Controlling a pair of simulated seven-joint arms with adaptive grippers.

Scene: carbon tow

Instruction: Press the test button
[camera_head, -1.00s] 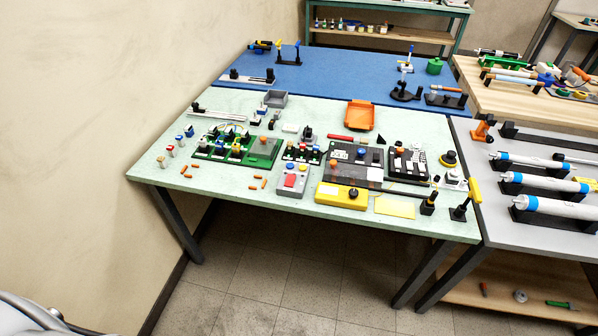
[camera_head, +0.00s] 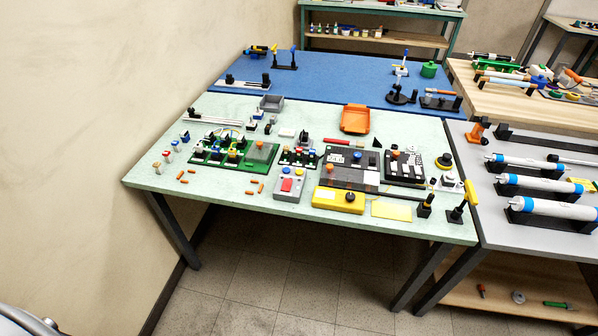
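A small grey box (camera_head: 289,186) with a red square face and small coloured buttons lies near the front edge of the pale green table. Any label is too small to read, so I cannot tell which part is the test button. Neither of my grippers is in view.
Green boards (camera_head: 235,153) with small parts stand at the left of the pale green table (camera_head: 222,192). Orange pieces lie loose near its front left. An orange tray (camera_head: 355,119) is at the back. A grey table (camera_head: 502,231) with white cylinders adjoins at right.

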